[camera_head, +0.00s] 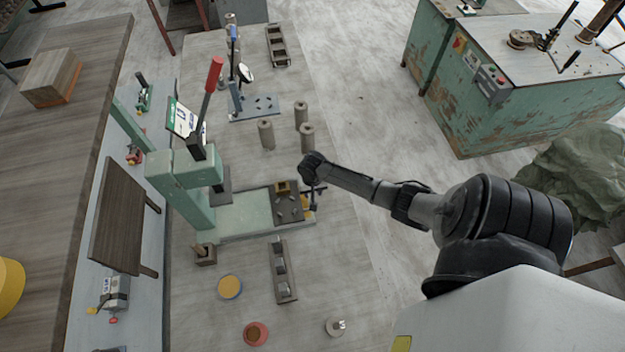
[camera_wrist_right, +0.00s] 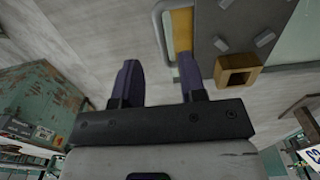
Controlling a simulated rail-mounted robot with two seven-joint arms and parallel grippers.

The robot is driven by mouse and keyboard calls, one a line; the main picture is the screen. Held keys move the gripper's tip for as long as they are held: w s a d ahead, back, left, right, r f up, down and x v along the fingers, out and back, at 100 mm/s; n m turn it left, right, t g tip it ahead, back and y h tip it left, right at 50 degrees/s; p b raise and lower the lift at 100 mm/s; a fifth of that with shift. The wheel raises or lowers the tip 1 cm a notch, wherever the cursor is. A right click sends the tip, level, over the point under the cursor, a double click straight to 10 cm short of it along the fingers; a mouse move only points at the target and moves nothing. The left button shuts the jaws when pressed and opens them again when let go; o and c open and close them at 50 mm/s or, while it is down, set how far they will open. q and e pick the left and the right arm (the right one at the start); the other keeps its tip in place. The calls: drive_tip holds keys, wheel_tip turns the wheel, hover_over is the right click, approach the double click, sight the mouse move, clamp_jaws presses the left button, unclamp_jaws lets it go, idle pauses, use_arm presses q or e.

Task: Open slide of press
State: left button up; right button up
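The green press (camera_head: 187,178) stands on the table with a red-tipped lever (camera_head: 214,75). Its light green bed (camera_head: 246,212) runs right from the column. The dark slide plate (camera_head: 290,212) lies at the bed's right end, with a square brass-coloured block (camera_head: 283,187) and small grey pieces on it. In the right wrist view, the slide plate (camera_wrist_right: 225,28) has a grey bar handle (camera_wrist_right: 166,50) along its edge. My right gripper (camera_head: 314,190) is at that end; its fingers (camera_wrist_right: 157,78) are apart, with the handle appearing between them, nearer the right finger. Contact is unclear. My left gripper is not visible.
Several grey cylinders (camera_head: 266,134) stand behind the slide. A slotted dark holder (camera_head: 283,272) and round yellow (camera_head: 230,287) and red (camera_head: 256,333) dishes lie in front. A smaller blue-handled press (camera_head: 236,90) stands farther back. Open floor lies right of the table.

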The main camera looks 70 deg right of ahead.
wheel_tip(320, 180, up, 8)
idle(0.4)
drive_tip(key=shift+f, duration=0.1)
idle(0.5)
